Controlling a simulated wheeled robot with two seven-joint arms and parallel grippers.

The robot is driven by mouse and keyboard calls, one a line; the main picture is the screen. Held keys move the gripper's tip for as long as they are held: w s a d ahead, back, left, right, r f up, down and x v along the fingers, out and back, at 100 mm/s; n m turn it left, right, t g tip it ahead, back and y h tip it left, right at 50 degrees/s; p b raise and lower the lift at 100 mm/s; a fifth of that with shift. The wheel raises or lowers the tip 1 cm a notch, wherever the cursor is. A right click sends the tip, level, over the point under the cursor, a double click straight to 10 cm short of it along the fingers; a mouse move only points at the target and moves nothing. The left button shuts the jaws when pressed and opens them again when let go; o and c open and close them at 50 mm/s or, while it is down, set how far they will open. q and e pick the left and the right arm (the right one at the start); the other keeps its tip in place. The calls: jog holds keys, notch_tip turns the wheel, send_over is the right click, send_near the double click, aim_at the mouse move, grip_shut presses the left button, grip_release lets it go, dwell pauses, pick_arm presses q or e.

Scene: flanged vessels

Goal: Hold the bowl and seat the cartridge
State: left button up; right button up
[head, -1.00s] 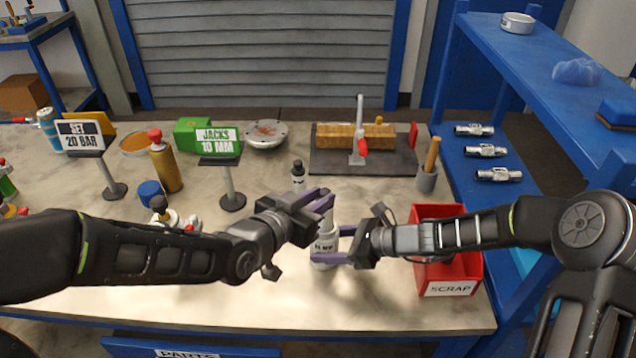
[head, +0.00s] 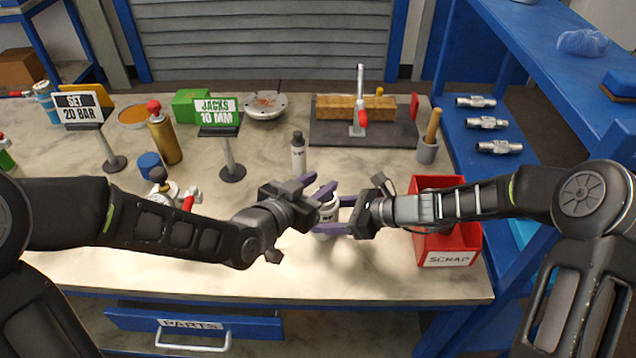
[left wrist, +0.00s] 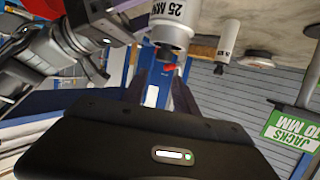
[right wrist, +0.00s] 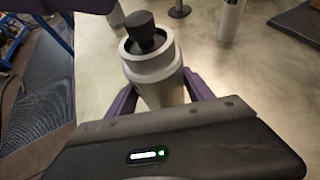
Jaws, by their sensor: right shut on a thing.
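The bowl is a pale grey-white cylinder (head: 325,228) standing low over the front middle of the bench. My right gripper (head: 345,216) is shut around its side; the right wrist view shows the bowl (right wrist: 160,82) between both fingers. A black round-topped piece (right wrist: 146,30), which looks like the cartridge's top, sits upright inside the bowl's rim; how deep it sits is hidden. My left gripper (head: 329,187) is just above the bowl's mouth, its fingers apart. The left wrist view shows the bowl, labelled 25 MM (left wrist: 172,22), with its dark end near those fingertips.
A white bottle with a dark cap (head: 298,153) stands behind my left gripper. The red SCRAP bin (head: 447,245) is close right. The JACKS 10 MM sign (head: 217,118), a gold bottle (head: 165,140) and a clamp stand (head: 360,120) stand farther back.

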pick_arm(q)
jog(key=shift+o, duration=1)
pick_arm(e)
jog(key=o, duration=1.3)
jog(key=v, duration=1.2)
